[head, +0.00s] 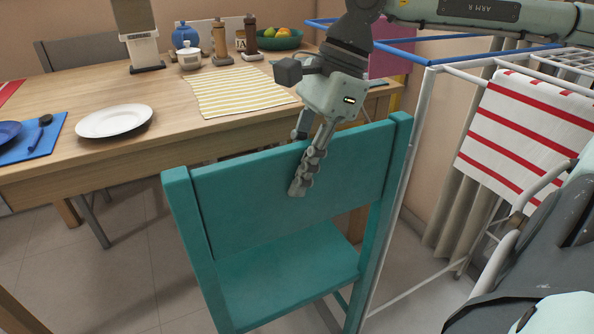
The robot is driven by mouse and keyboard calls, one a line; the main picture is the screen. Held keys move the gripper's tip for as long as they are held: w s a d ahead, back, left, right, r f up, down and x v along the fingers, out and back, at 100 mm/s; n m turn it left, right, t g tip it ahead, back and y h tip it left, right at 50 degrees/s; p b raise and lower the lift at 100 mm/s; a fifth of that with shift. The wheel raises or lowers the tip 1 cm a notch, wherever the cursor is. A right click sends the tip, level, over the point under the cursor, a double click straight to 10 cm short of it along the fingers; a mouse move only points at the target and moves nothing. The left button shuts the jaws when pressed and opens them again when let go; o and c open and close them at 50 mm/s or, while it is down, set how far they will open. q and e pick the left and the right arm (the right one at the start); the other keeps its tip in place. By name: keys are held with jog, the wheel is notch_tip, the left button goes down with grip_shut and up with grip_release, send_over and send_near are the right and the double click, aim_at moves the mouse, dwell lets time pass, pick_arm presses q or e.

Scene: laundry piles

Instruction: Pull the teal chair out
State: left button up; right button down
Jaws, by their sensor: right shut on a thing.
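The teal chair (245,205) stands at the near side of the wooden table (60,175), with the rear of its backrest toward me. Part of its seat (290,285) shows through the gap under the backrest. My right gripper (302,165) comes down from above and is shut on the top edge of the backrest, right of its middle. One finger lies against the near face; the far finger is mostly hidden. The chair's lower legs are largely out of the picture. My left gripper is not in view.
A white drying rack (408,165) with a red-striped towel (530,130) stands close on the chair's right. Tiled floor (110,265) is clear on its left. A white plate (113,121), a striped yellow cloth (240,92) and a green bowl (275,42) are on the table.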

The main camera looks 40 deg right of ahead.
jog(key=shift+s+f, duration=0.1)
jog(key=shift+s, duration=0.05)
jog(key=c, duration=1.4)
grip_release()
jog(key=v, duration=1.2)
